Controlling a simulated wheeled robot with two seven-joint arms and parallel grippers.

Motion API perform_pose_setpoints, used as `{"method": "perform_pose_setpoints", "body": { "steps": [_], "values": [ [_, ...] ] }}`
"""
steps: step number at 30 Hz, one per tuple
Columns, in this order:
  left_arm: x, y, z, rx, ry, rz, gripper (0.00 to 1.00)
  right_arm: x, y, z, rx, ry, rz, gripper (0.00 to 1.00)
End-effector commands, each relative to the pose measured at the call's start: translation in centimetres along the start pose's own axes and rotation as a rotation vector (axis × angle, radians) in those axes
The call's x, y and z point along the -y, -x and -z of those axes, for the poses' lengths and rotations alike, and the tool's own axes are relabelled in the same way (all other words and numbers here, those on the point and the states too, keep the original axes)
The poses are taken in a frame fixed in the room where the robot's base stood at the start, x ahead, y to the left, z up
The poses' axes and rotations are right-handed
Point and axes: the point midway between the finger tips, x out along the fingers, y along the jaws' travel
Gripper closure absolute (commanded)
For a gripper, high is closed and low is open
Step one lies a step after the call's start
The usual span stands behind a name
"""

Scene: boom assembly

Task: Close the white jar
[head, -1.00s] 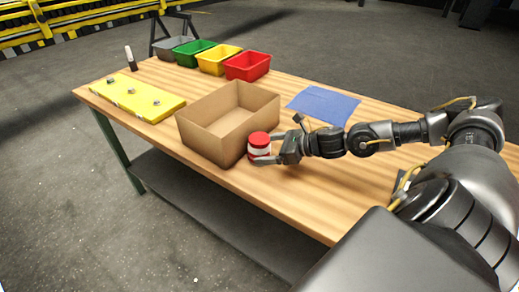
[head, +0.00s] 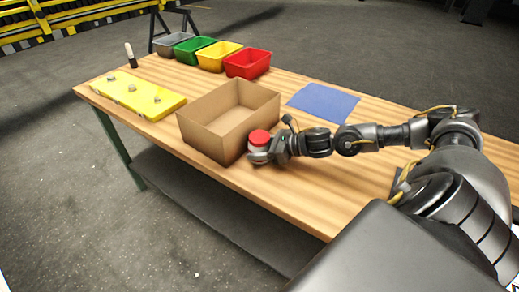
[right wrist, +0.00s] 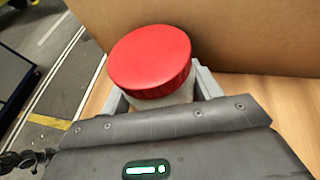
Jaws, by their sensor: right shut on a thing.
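The white jar (head: 257,153) stands on the table at the front right corner of the cardboard box, with its red lid (head: 259,138) on top. My right gripper (head: 260,157) is shut on the jar, with its fingers around the white body below the lid. In the right wrist view the red lid (right wrist: 150,60) looks seated on the jar (right wrist: 160,100), slightly tilted in the picture; I cannot tell how tight it is. The gripper's two fingers (right wrist: 162,95) lie on both sides of the jar. My left gripper is not in view.
The open cardboard box (head: 215,139) stands directly beside the jar. A blue cloth (head: 322,103) lies behind the right arm. Red (head: 247,65), yellow, green and grey bins line the back edge. A yellow board (head: 137,94) lies at left. The table's front edge is near the jar.

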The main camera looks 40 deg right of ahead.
Motion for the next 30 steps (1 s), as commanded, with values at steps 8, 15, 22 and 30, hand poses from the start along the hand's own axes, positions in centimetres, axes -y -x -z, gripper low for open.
{"method": "perform_pose_setpoints", "body": {
  "steps": [8, 15, 22, 30],
  "values": [
    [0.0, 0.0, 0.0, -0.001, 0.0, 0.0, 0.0, 0.0, 0.0, -0.1, 0.001, 0.0, 0.0, 0.78],
    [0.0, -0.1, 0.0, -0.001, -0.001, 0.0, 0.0, 0.1, 0.2, -0.5, 0.001, 0.001, 0.0, 0.78],
    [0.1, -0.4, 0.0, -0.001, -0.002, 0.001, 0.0, 0.1, 1.0, -2.5, 0.002, 0.003, 0.001, 0.78],
    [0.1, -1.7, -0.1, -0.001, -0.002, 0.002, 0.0, -1.6, 4.7, -4.8, -0.003, 0.007, 0.001, 0.78]
  ]
}}
